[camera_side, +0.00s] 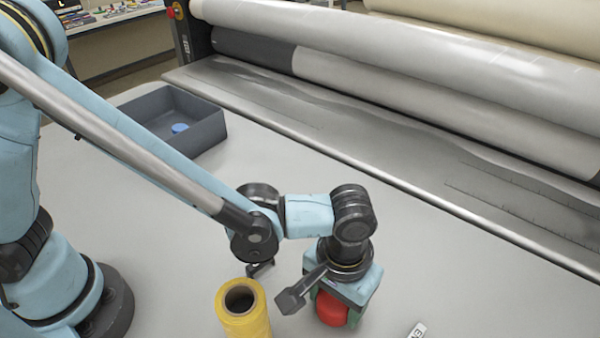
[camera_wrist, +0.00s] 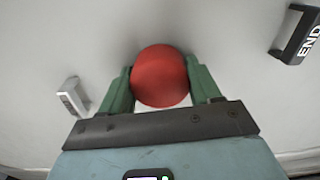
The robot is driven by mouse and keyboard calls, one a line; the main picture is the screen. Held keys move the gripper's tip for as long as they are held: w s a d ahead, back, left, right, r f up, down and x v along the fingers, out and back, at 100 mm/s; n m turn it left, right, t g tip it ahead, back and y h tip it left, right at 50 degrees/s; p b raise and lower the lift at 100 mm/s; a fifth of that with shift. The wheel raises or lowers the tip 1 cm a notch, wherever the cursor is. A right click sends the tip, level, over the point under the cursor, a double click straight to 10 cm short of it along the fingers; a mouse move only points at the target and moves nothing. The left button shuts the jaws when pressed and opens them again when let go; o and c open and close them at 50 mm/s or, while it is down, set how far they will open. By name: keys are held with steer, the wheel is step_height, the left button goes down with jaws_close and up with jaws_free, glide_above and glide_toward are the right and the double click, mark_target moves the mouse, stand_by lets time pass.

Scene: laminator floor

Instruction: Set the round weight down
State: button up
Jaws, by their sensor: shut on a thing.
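The round weight is red and sits between the green fingers of my gripper (camera_side: 345,298), low over the grey table. In the side view the weight (camera_side: 331,311) shows below the gripper body, partly covered by a finger. In the wrist view the red weight (camera_wrist: 160,76) fills the gap between the two green fingers of my gripper (camera_wrist: 161,84), which are shut on it. A soft shadow lies around it on the pale surface. I cannot tell whether its underside touches the table.
A yellow roll (camera_side: 243,312) stands left of my gripper. A block marked END (camera_wrist: 298,36) lies to the right in the wrist view, and a small pale block (camera_wrist: 71,97) to the left. A grey bin (camera_side: 208,132) holds a blue thing (camera_side: 180,128). Large rollers (camera_side: 400,85) stand behind.

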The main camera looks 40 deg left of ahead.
steer(key=o, duration=1.3)
step_height(320, 180, up, 12)
steer(key=a+t, duration=0.2)
steer(key=a, duration=0.8)
steer(key=w+a+r+t, duration=0.1)
steer(key=a+t, duration=0.1)
steer(key=a, duration=0.7)
steer(key=w+a+t, duration=0.1)
steer(key=a+t, duration=0.2)
steer(key=a, duration=0.7)
steer(key=shift+a+r, duration=0.2)
steer(key=shift+a, duration=0.1)
